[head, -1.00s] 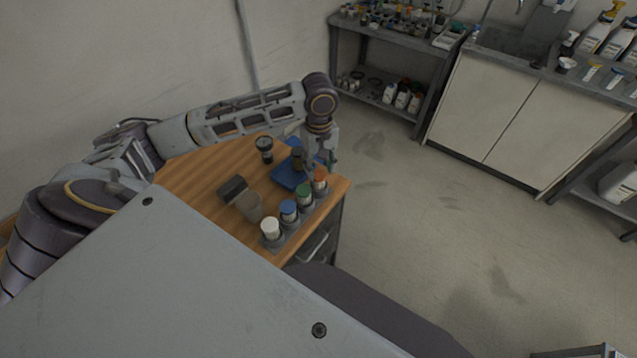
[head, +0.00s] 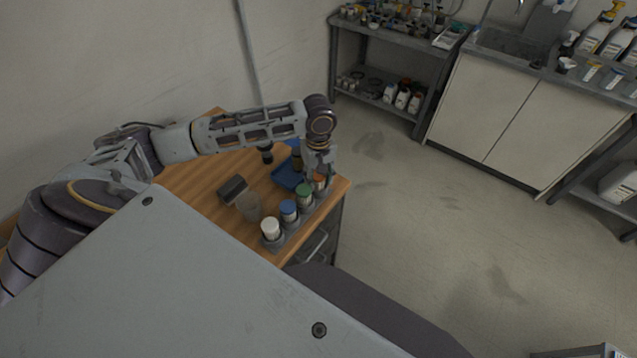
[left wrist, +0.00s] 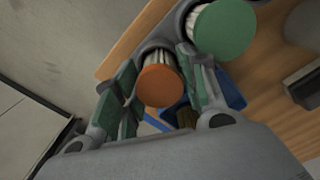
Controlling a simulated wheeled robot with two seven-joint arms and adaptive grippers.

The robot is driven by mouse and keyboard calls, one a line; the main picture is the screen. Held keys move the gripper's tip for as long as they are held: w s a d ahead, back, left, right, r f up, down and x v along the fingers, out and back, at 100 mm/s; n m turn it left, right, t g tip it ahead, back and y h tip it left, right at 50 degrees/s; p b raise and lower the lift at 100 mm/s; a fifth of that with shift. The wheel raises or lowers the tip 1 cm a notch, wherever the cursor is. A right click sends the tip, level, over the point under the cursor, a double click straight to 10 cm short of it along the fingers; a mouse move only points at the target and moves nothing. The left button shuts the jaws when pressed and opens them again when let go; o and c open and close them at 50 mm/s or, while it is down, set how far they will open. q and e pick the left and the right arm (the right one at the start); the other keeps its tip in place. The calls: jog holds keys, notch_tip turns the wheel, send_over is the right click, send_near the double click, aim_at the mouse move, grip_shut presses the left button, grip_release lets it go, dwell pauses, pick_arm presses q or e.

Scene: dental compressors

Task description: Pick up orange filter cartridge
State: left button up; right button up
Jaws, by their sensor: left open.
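The orange filter cartridge (head: 320,181) stands at the far right end of a grey rack (head: 290,236) on the wooden table. In the left wrist view its orange cap (left wrist: 160,86) and pale ribbed body show between the fingers. My left gripper (head: 319,172) is over the cartridge, pointing down, and partly hides it. In the left wrist view the open fingers (left wrist: 158,90) stand on either side of it, the right finger very close to its side. I cannot tell whether that finger touches it. My right gripper is not in view.
Green (head: 304,191), blue (head: 289,208) and white-capped (head: 270,229) cartridges stand in the same rack, the green one close beside my gripper. A blue tray (head: 285,178) lies behind. A dark-topped block (head: 232,189) and the wooden table (head: 195,185) are left of the rack. Open floor lies right.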

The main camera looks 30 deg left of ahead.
pick_arm(q)
jog(key=c, duration=0.7)
jog(key=shift+r, duration=0.1)
jog(key=shift+r, duration=4.95)
jog(key=shift+f, duration=0.1)
